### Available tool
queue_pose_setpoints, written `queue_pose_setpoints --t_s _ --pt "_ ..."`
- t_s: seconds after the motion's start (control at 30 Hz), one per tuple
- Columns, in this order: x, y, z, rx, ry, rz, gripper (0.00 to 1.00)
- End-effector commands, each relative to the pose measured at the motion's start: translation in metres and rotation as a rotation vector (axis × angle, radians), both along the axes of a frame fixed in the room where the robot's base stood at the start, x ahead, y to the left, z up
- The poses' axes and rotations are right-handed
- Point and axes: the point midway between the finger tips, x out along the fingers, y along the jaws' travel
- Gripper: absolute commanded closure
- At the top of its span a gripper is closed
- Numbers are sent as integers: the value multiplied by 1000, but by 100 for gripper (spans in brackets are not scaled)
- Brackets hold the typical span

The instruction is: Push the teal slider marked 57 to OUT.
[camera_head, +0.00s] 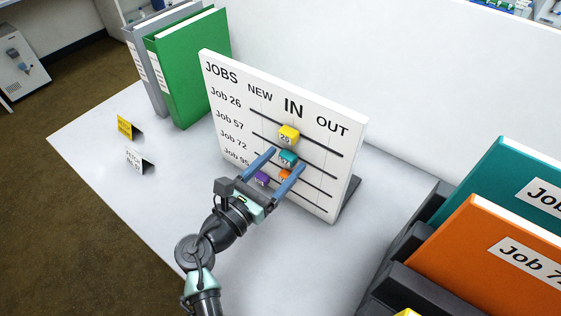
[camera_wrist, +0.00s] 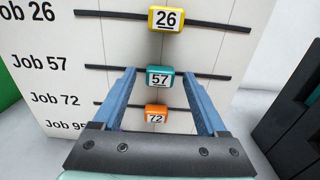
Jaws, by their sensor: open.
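The teal slider marked 57 (camera_head: 287,158) sits on the Job 57 line of the white JOBS board (camera_head: 335,203), under the IN heading. It also shows in the wrist view (camera_wrist: 159,78). My gripper (camera_head: 287,160) is open, with one blue finger to each side of the teal slider. In the wrist view the fingertips (camera_wrist: 163,73) reach about the height of the Job 57 line, with gaps on both sides of the slider. I cannot tell whether the fingertips touch the board. The OUT heading (camera_head: 332,125) is to the right.
A yellow slider marked 26 (camera_head: 289,134) is above, also under IN. An orange slider marked 72 (camera_wrist: 156,113) is below, between my fingers. A purple slider (camera_head: 262,179) is lower left. Green (camera_head: 188,70) and grey binders stand left; orange (camera_head: 480,250) and teal binders right.

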Motion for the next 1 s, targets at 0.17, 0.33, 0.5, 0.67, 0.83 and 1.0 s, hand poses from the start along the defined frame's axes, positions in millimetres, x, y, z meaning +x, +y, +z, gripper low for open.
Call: queue_pose_setpoints --t_s 0.17,0.33,0.5,0.67,0.83,1.0 --pt "1 -1 0 1 -1 -1 25" --pt "1 -1 0 1 -1 -1 39" --pt "1 -1 0 1 -1 -1 70" --pt "1 -1 0 1 -1 -1 99" --pt "1 -1 0 1 -1 -1 100" --pt "1 -1 0 1 -1 0 100"
